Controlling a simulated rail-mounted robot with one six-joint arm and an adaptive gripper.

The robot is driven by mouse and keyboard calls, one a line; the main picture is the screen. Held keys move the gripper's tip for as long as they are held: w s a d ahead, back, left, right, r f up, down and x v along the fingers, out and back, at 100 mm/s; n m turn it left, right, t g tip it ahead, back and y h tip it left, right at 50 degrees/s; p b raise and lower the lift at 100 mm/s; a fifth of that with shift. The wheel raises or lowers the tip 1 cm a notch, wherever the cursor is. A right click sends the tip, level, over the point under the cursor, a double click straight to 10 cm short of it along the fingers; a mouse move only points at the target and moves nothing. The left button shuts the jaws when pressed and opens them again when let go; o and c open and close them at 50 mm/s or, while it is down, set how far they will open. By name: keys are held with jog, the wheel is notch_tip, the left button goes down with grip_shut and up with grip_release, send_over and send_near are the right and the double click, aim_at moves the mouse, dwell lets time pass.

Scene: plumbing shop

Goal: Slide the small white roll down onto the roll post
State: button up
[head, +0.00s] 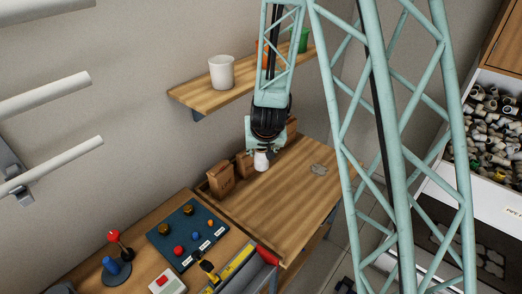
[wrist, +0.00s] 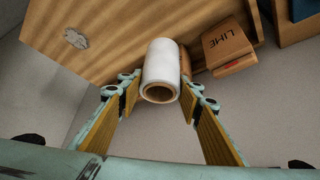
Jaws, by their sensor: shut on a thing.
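A small white roll (head: 261,161) hangs below my gripper (head: 262,149), above the wooden bench near the brown boxes. In the wrist view the roll (wrist: 163,60) sits between my two fingers (wrist: 158,94), with its brown hollow core end facing the camera. The fingers are shut on its sides. A short blue upright on a round blue base (head: 112,272) stands on the lower left bench, beside a red ball on a dark stick (head: 114,236). I cannot tell for certain which thing is the roll post; its top shows no roll.
Brown boxes (head: 220,180) line the bench's wall side; one marked LIME (wrist: 226,46) is close right of the roll in the wrist view. A blue control panel (head: 186,234) and yellow level (head: 232,266) lie nearer. A shelf (head: 196,98) holds a white cup (head: 221,72). The bench middle (head: 285,205) is clear.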

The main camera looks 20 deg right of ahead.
notch_tip(320, 180, up, 6)
jog(key=s+p, duration=0.1)
jog(key=p, duration=0.4)
jog(key=shift+s+r+m, duration=0.2)
jog(key=shift+r+m, duration=0.05)
jog(key=shift+m, duration=0.15)
